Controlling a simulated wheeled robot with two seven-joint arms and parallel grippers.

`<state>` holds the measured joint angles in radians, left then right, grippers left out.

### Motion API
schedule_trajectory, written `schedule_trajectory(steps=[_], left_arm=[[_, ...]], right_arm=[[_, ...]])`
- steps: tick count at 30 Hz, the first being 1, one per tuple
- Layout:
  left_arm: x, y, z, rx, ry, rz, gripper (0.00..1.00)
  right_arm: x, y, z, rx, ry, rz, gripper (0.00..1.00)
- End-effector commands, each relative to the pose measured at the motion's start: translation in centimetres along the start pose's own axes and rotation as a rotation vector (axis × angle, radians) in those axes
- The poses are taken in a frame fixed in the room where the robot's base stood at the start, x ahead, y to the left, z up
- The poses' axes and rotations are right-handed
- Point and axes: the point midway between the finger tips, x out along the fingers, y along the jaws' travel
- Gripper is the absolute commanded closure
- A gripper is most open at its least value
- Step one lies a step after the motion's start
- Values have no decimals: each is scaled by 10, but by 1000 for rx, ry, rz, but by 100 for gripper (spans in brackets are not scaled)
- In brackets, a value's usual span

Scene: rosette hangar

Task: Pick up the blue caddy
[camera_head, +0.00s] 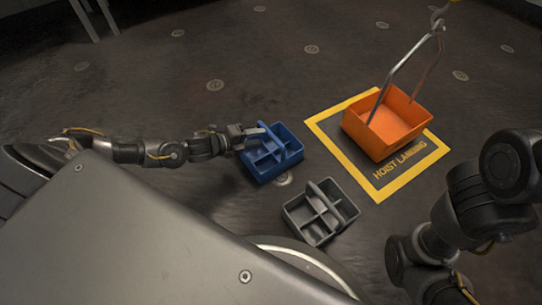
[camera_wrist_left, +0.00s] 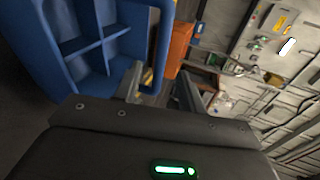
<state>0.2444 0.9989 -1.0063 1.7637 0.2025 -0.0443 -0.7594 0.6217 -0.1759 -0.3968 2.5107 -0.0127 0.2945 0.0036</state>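The blue caddy (camera_head: 272,158) stands upright on the floor left of the hoist landing, with a divided inside and a raised handle bar. My left gripper (camera_head: 243,134) is at its upper left edge, close to the handle's end. In the left wrist view, the caddy (camera_wrist_left: 92,50) fills the upper left. The left gripper's fingers (camera_wrist_left: 160,88) are spread apart, and a blue upright part of the caddy shows in the gap between them. I cannot tell whether they touch it. My right arm is at the lower right of the head view, its gripper out of view.
A grey caddy (camera_head: 312,222) stands just below the blue one. An orange bin (camera_head: 388,131) with a tall metal bail stands on the yellow-framed hoist landing mat (camera_head: 381,189). A hook (camera_head: 438,19) hangs above the bail. Floor behind the blue caddy is clear.

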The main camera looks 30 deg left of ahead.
Motion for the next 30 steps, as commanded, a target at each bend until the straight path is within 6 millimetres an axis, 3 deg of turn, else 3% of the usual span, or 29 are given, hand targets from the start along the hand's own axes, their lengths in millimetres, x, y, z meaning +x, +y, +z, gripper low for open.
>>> schedule_trajectory(steps=[3, 9, 19, 30], left_arm=[[11, 1, 0, 0, 1, 0, 60], [15, 1, 0, -1, 1, 1, 60], [56, 4, -1, 0, 1, -2, 60], [65, 0, 0, -1, 0, 1, 60]], right_arm=[[-7, 0, -2, -1, 0, 2, 64], [-10, 0, -3, -1, 0, 3, 64], [-48, 0, -15, -4, 1, 19, 64], [-49, 1, -16, -5, 6, 24, 64]])
